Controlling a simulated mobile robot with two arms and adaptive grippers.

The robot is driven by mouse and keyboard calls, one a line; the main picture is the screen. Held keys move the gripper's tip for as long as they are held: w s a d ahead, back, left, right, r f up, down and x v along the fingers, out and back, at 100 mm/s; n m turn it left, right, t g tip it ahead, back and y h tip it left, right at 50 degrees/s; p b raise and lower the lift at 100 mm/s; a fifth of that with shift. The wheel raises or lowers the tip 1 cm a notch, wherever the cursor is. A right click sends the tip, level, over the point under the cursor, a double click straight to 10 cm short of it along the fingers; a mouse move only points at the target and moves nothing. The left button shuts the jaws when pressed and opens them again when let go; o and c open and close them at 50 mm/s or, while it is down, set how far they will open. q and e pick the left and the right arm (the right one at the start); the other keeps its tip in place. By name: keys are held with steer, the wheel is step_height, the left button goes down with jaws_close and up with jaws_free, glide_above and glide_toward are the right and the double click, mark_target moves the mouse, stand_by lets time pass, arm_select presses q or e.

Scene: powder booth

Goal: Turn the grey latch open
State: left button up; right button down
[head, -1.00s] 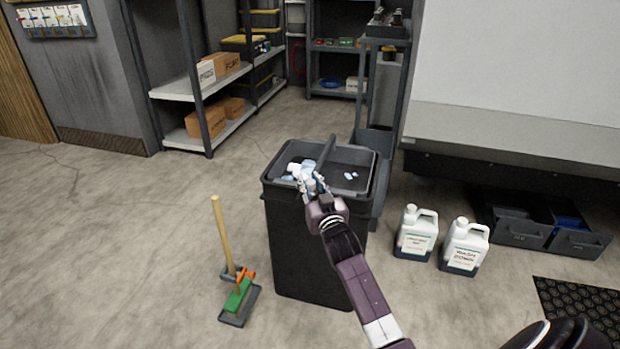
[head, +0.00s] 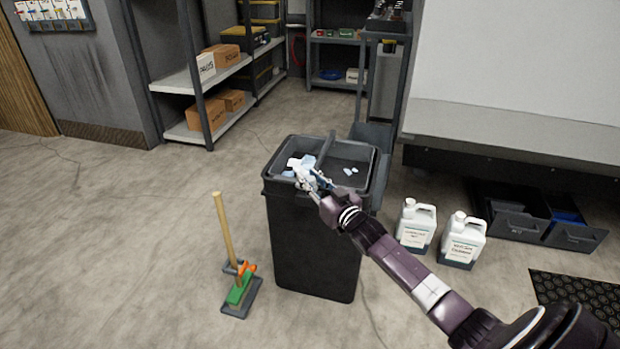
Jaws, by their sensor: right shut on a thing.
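No grey latch can be made out in the head view. My right gripper (head: 308,180) is at the open top of a dark grey bin (head: 312,245), over its left part. It is shut on a small pale thing, white to light blue (head: 300,163), which the fingers partly hide; I cannot tell exactly what it is. My left gripper is not in view.
Pale scraps (head: 350,171) lie in the bin's right part. Two white jugs (head: 415,228) (head: 463,240) and open drawers (head: 520,226) are at right. Shelves (head: 185,80) stand behind.

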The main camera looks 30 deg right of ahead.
steer(key=shift+r+n+y+b, duration=0.1)
steer(key=shift+n+y+b, duration=0.25)
steer(key=shift+n+y, duration=0.85)
steer(key=shift+m+y, duration=0.3)
steer(key=c, duration=1.6)
jaws_free()
steer(key=shift+s, duration=0.15)
steer(key=shift+s, duration=0.25)
steer(key=s+d, duration=0.1)
steer(key=s, duration=1)
steer(key=shift+d, duration=0.25)
